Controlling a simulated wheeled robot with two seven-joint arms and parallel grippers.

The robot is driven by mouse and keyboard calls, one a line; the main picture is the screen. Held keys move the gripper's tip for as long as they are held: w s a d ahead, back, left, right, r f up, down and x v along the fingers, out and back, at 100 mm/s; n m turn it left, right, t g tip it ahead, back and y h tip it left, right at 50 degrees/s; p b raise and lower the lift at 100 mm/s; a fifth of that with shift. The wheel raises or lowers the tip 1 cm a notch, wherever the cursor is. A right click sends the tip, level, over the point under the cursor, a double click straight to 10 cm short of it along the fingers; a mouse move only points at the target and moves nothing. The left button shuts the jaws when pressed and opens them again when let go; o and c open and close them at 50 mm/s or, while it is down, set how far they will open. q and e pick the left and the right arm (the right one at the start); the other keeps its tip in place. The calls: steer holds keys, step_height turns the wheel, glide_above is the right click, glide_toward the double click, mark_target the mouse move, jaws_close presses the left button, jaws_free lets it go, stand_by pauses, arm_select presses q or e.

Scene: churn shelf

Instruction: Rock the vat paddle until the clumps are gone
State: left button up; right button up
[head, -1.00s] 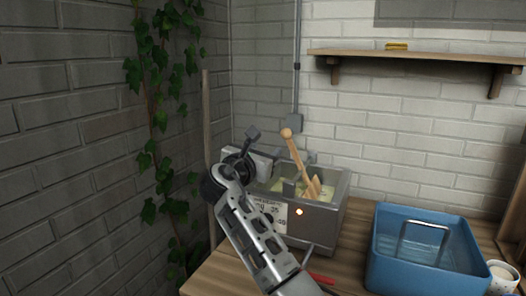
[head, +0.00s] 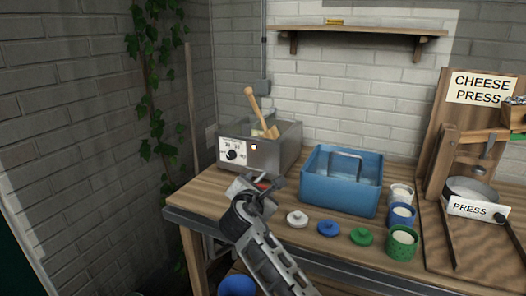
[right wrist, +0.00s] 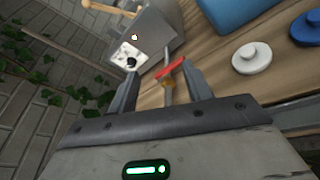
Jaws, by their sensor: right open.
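The steel vat (head: 282,153) stands on the bench with its dial panel at the left of its front. The wooden paddle (head: 255,105) leans in the vat, its knobbed handle up and to the left. The handle and vat also show at the top of the right wrist view. My right gripper (head: 266,181) is low in front of the vat, away from the paddle. In the right wrist view my right gripper (right wrist: 158,80) is open, with a red-levered tap (right wrist: 170,69) showing between its fingers. Contact is unclear. My left gripper is not in view.
A blue tub (head: 338,193) stands right of the vat. White (head: 297,218), blue (head: 328,229) and green (head: 361,236) lids lie along the front, beside several cups. A cheese press (head: 470,175) is at the right. A shelf (head: 350,31) hangs above.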

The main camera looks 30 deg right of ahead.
steer(key=s+a+f+m+y, duration=0.2)
steer(key=s+f, duration=0.2)
steer(key=f, duration=0.2)
steer(key=s+a+f+m+y, duration=0.2)
steer(key=s+f, duration=0.2)
steer(key=f, duration=0.3)
steer(key=shift+f, duration=0.15)
steer(key=s+a+f+m+y, duration=0.1)
steer(key=s+f, duration=0.1)
steer(key=s+a+f+m+y, duration=0.1)
steer(key=s+f+m, duration=0.1)
steer(key=s, duration=0.1)
steer(key=s+a+f+m+g+y, duration=0.1)
steer(key=s+f, duration=0.2)
steer(key=shift+s+a+y, duration=0.15)
steer(key=shift+a+y, duration=0.15)
steer(key=c, duration=0.3)
steer(key=s+a+f+m+y, duration=0.1)
steer(key=s+a+m+y, duration=0.1)
steer(key=s+m, duration=0.3)
steer(key=s+a+f+m+g+y, duration=0.1)
steer(key=s+a+f+m+y, duration=0.1)
steer(key=s+m, duration=0.4)
steer(key=s+a, duration=0.1)
steer(key=s, duration=0.4)
steer(key=shift+s+a+f, duration=0.2)
steer(key=shift+s+a, duration=0.05)
steer(key=shift+s, duration=0.15)
